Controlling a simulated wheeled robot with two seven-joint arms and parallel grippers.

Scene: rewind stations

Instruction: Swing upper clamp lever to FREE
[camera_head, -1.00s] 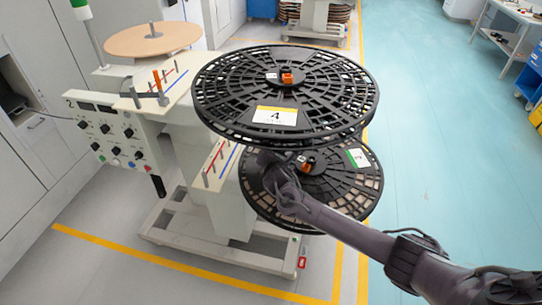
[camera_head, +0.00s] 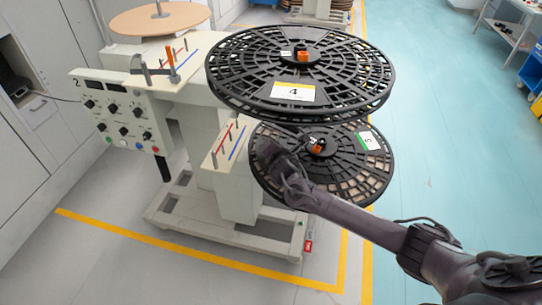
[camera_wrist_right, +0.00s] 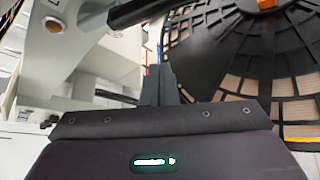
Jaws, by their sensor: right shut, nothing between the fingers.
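The upper black reel (camera_head: 290,112), with a yellow-edged label "4", has a small orange clamp lever (camera_head: 303,56) at its hub. The lower black reel (camera_head: 345,185), with a green-edged label, has another orange lever (camera_head: 318,147) at its hub. My right gripper (camera_head: 268,150) is at the left side of the lower reel, below the upper reel's rim and well away from the upper lever. It is shut and empty; its fingers show in the right wrist view (camera_wrist_right: 160,75), left of a reel (camera_wrist_right: 240,60). The left gripper is out of view.
The pale machine body (camera_head: 190,70) carries a control panel (camera_head: 122,118) with knobs at the left. Marked posts stand on its upper and lower ledges (camera_head: 220,155). A tan disc (camera_head: 150,20) lies behind. Open teal floor (camera_head: 440,150) is at the right.

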